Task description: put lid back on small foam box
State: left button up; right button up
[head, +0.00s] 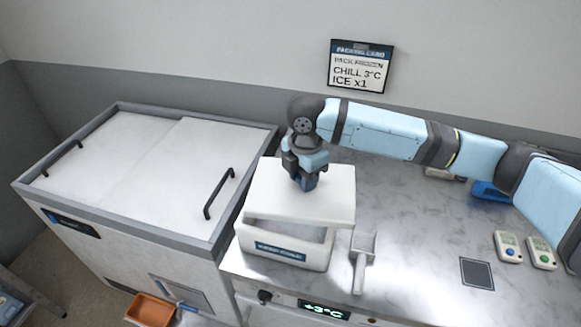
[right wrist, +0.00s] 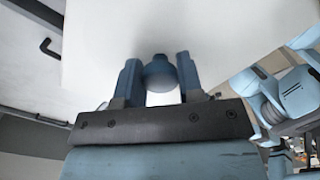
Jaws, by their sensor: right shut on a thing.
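The small white foam box (head: 318,258) stands at the left end of the worktop, with a dark label on its front. Its white lid (head: 330,203) is above it, set off toward the back and right. The front-left part of the box's opening shows below the lid's edge. My right gripper (head: 304,182) is shut on the lid's blue round knob (right wrist: 159,72), which sits between the two fingers in the right wrist view. The lid hides the back of the box, so I cannot tell whether they touch there. My left gripper is not in view.
A chest freezer (head: 125,175) with black handles stands left. Two small handheld devices (head: 508,246) and a dark square pad (head: 476,273) lie to the right. The worktop's middle is clear.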

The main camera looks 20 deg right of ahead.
aim_at(291, 185)
jog(key=n, duration=0.1)
jog(key=a+n, duration=0.1)
jog(key=n, duration=0.1)
jog(key=n+p, duration=0.1)
jog(key=n, duration=0.1)
jog(key=shift+w+a+r, duration=0.25)
jog(key=shift+w+r, duration=0.05)
jog(key=n, duration=0.3)
jog(key=shift+w+a+n, duration=0.15)
jog(key=shift+a+n, duration=0.15)
jog(key=shift+a, duration=0.1)
jog(key=shift+a+n+p, duration=0.15)
jog(key=shift+n+p, duration=0.15)
jog(key=shift+n, duration=0.5)
jog(key=shift+f+b, duration=0.85)
jog(key=shift+b, duration=0.05)
notch_tip(291, 185, down, 3)
jog(key=b, duration=0.3)
jog(key=shift+f, duration=0.85)
